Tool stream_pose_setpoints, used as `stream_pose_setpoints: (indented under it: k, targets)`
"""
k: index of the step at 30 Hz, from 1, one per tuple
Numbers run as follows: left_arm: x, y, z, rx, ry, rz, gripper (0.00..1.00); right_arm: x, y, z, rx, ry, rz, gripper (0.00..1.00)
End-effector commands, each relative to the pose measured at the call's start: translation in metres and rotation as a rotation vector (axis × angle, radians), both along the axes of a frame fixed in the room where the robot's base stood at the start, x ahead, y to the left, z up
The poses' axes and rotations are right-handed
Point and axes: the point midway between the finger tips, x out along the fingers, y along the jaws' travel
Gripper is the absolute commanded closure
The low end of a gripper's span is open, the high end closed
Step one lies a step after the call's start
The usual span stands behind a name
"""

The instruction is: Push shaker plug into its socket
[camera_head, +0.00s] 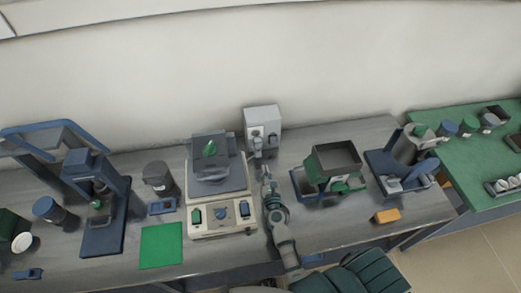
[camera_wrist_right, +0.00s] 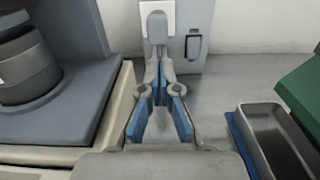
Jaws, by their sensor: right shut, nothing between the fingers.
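A grey socket box (camera_head: 262,118) stands against the wall behind the bench. In the right wrist view, a blue-grey plug (camera_wrist_right: 157,28) sits at a white socket plate (camera_wrist_right: 171,18) on the box front; how deep it sits cannot be told. My right gripper (camera_wrist_right: 159,68) is shut and empty, its blue-padded fingertips just below and in front of the plug. Whether they touch it is unclear. In the head view the right gripper (camera_head: 264,168) reaches toward the box. The shaker (camera_head: 221,217), beige with a grey platform, stands to its left. My left gripper is not in view.
A yellow block (camera_head: 386,216) lies near the front edge. A green mat (camera_head: 161,246) lies left of the shaker.

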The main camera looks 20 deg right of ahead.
Motion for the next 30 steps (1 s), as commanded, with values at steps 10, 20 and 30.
stream_pose_setpoints:
  k: [10,20,30]
  targets:
    - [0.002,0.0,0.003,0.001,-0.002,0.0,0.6,0.071,-0.018,0.002,-0.004,-0.001,0.002,1.0]
    - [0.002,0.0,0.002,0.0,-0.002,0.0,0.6,0.097,-0.025,0.001,-0.004,0.0,0.001,1.0]
    - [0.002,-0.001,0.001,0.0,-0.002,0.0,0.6,0.099,-0.026,0.001,-0.003,0.0,0.001,1.0]
